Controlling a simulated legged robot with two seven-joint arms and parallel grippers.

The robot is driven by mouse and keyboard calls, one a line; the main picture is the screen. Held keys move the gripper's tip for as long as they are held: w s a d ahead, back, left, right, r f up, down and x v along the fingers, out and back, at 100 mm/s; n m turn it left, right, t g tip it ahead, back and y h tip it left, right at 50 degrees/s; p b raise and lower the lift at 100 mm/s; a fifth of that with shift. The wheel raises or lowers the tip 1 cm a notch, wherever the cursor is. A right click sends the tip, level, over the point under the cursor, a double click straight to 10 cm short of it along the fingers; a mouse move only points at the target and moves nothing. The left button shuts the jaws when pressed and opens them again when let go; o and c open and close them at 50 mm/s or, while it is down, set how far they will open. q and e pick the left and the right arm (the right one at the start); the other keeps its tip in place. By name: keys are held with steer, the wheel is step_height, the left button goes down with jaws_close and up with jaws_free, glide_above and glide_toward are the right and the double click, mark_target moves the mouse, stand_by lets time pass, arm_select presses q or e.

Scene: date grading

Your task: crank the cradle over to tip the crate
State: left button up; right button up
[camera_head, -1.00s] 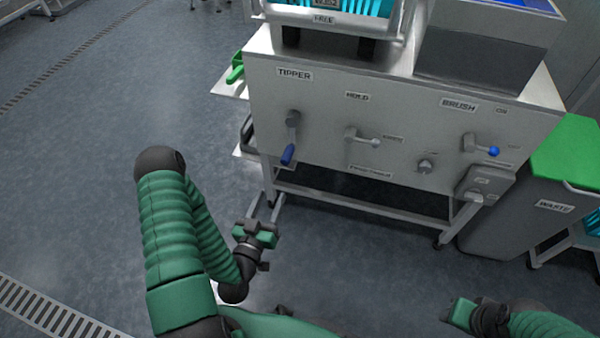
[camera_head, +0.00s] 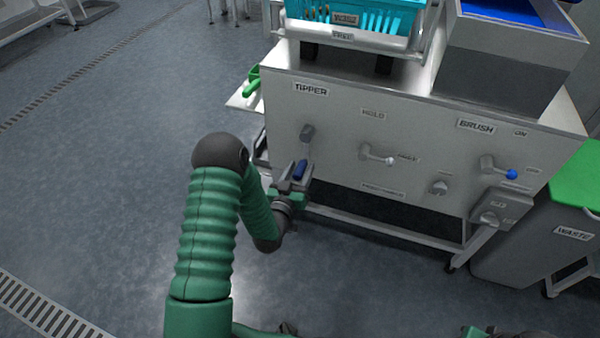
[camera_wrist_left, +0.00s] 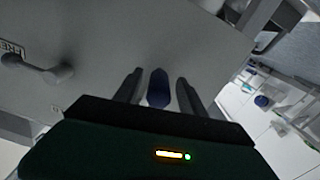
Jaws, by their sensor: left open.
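The tipper crank (camera_head: 306,136) is on the machine's front panel under the TIPPER label, its arm pointing down to a blue handle (camera_head: 300,170). My left gripper (camera_head: 297,174) is open at the blue handle. In the left wrist view the blue handle (camera_wrist_left: 158,88) stands between the two open fingers (camera_wrist_left: 158,92), with gaps on both sides. The turquoise crate (camera_head: 385,18) sits upright in the pale cradle (camera_head: 350,38) on top of the machine. Only a small green part of my right arm shows at the bottom edge; its fingers are not visible.
Right of the tipper crank are the HOLD lever (camera_head: 376,155), a small knob (camera_head: 438,187) and the BRUSH lever (camera_head: 498,170) with a blue ball. A grey waste bin (camera_head: 530,235) with a green lid stands at the right. The floor at the left is clear.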

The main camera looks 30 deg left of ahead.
arm_select(q)
jaws_close()
stand_by(0.3)
stand_by(1.1)
